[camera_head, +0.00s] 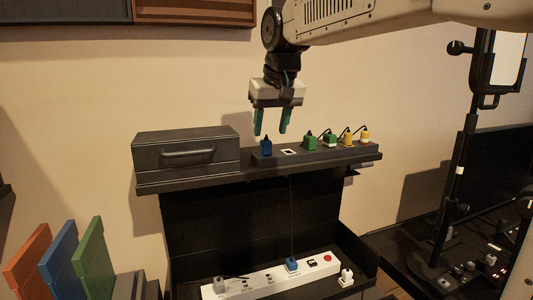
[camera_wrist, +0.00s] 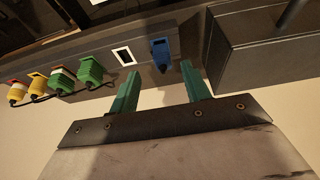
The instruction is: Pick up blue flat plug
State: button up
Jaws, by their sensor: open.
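A blue plug (camera_head: 266,147) stands on the dark strip on the upper shelf, just right of the dark drawer box. It also shows in the wrist view (camera_wrist: 161,53), ahead of my gripper and roughly between the lines of the two fingers. A second blue plug (camera_head: 291,264) sits in the white power strip below, with a cable running up from it. My gripper (camera_head: 270,130) is open and empty, its green fingers (camera_wrist: 160,72) pointing down just above the upper blue plug. I see no contact with it.
Green plugs (camera_head: 310,142) and yellow plugs (camera_head: 347,138) stand to the right on the same strip. A white-framed square (camera_head: 289,152) lies beside the blue plug. The drawer box (camera_head: 186,150) is close on the left. The white power strip (camera_head: 240,286) lies below.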

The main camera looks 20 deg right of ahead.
aim_at(266, 140)
jog(key=x, duration=0.5)
jog(key=shift+w+a+f, duration=0.15)
jog(key=shift+w+a, duration=0.05)
jog(key=shift+w, duration=0.15)
grip_shut()
